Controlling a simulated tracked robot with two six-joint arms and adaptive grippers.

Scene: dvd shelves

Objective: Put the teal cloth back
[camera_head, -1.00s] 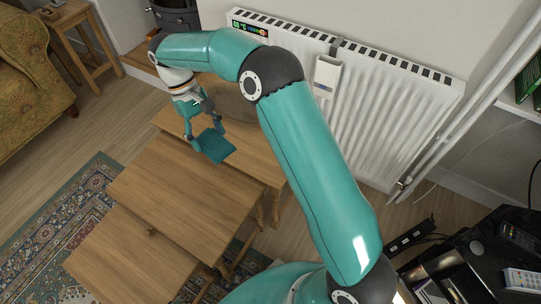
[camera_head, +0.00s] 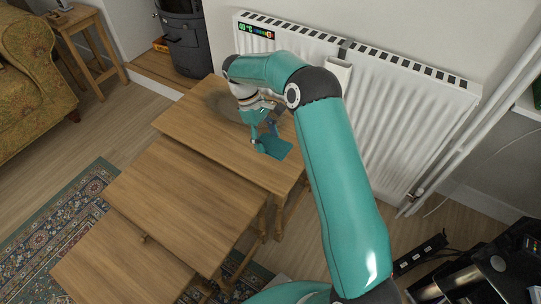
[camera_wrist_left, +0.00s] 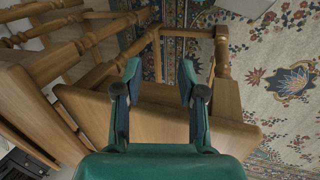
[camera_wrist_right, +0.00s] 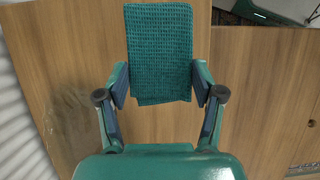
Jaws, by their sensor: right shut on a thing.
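The teal cloth (camera_head: 275,148) is a small textured rectangle held over the right part of the back wooden table (camera_head: 190,125). My right gripper (camera_head: 262,142) is shut on it. In the right wrist view the cloth (camera_wrist_right: 160,45) spans between the fingertips of the right gripper (camera_wrist_right: 160,88), flat and extending ahead of them, with the wooden tabletop (camera_wrist_right: 250,90) behind. I cannot tell whether the cloth touches the tabletop. My left gripper (camera_wrist_left: 159,80) is open and empty in the left wrist view, above wooden furniture; it is not in the head view.
Two lower wooden tables (camera_head: 185,205) (camera_head: 120,262) step out toward the front left. A white radiator (camera_head: 400,130) stands behind the back table. A dark round patch (camera_wrist_right: 75,115) shows on its top. A black stove (camera_head: 185,40) and an armchair (camera_head: 30,70) are at the left.

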